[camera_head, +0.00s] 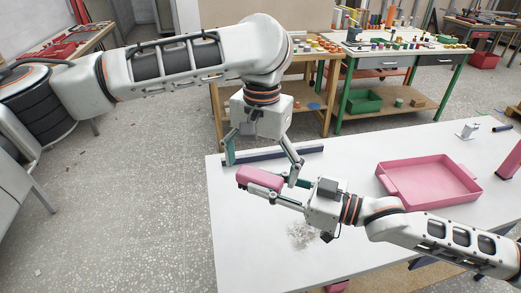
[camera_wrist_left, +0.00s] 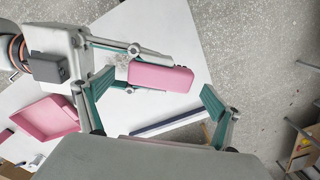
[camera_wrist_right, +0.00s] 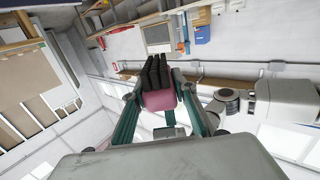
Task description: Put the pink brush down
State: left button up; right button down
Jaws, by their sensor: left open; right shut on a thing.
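The pink brush (camera_head: 260,177) is held above the left part of the white table (camera_head: 260,255). In the right wrist view the brush (camera_wrist_right: 159,100) sits between the fingers of my right gripper (camera_wrist_right: 158,90), with its dark bristles pointing away from the palm. My right gripper is shut on it. My left gripper (camera_head: 262,165) is open above and around the brush area, pointing down. In the left wrist view the brush (camera_wrist_left: 160,77) lies between the spread fingers of my left gripper (camera_wrist_left: 155,98), without visible contact.
A pink tray (camera_head: 393,187) stands on the table at the right. A dark blue bar (camera_head: 300,152) lies near the back left edge. Grey debris (camera_head: 303,234) lies on the front left part. A pink object (camera_head: 511,163) stands at the right. Workbenches (camera_head: 415,50) stand behind.

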aim_at(260, 175)
pick_arm(q)
jog(key=shift+f, duration=1.7)
jog(key=c, duration=1.2)
jog(key=shift+c, duration=0.6)
pick_arm(e)
jog(key=c, duration=1.5)
grip_release()
